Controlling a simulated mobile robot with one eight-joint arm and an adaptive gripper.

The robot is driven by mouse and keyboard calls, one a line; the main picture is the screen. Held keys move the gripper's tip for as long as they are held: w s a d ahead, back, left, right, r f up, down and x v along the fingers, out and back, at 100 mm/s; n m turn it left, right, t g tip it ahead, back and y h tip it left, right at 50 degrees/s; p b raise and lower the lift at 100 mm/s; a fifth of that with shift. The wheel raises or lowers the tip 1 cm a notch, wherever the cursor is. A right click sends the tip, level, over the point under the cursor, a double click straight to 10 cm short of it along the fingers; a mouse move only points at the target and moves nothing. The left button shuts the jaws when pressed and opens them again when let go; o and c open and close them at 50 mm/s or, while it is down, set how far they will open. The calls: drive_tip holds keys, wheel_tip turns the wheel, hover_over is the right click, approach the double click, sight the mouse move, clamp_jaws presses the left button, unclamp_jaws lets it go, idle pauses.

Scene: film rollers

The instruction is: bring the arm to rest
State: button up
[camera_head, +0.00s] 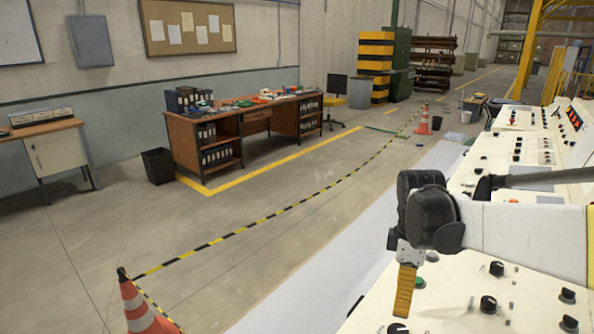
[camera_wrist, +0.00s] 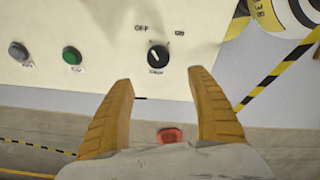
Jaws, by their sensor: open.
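My gripper (camera_wrist: 163,112) shows in the wrist view with its two orange-yellow fingers spread apart and nothing between them. In the head view my gripper (camera_head: 404,292) hangs at the end of my arm, fingers pointing down, over the near left part of the cream control panel (camera_head: 455,285). In the wrist view a black rotary knob (camera_wrist: 158,56) with OFF and ON marks lies beyond the fingertips, apart from them. A green button (camera_wrist: 72,56) and a grey button (camera_wrist: 18,51) sit to its left.
Several knobs and buttons cover the consoles at right. A striped cone (camera_head: 140,305) holds black-yellow tape along the floor, to another cone (camera_head: 423,122). A wooden desk (camera_head: 255,120) stands by the wall with a black bin (camera_head: 158,166). The floor between is clear.

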drive_tip(key=s+a+r+m+t, duration=0.3)
drive_tip(key=s+a+m+t, duration=0.4)
drive_tip(key=s+m, duration=0.4)
drive_tip(key=shift+s+a+r+m+t, duration=0.3)
drive_tip(key=shift+s+a+m, duration=0.05)
drive_tip(key=shift+a+m, duration=0.4)
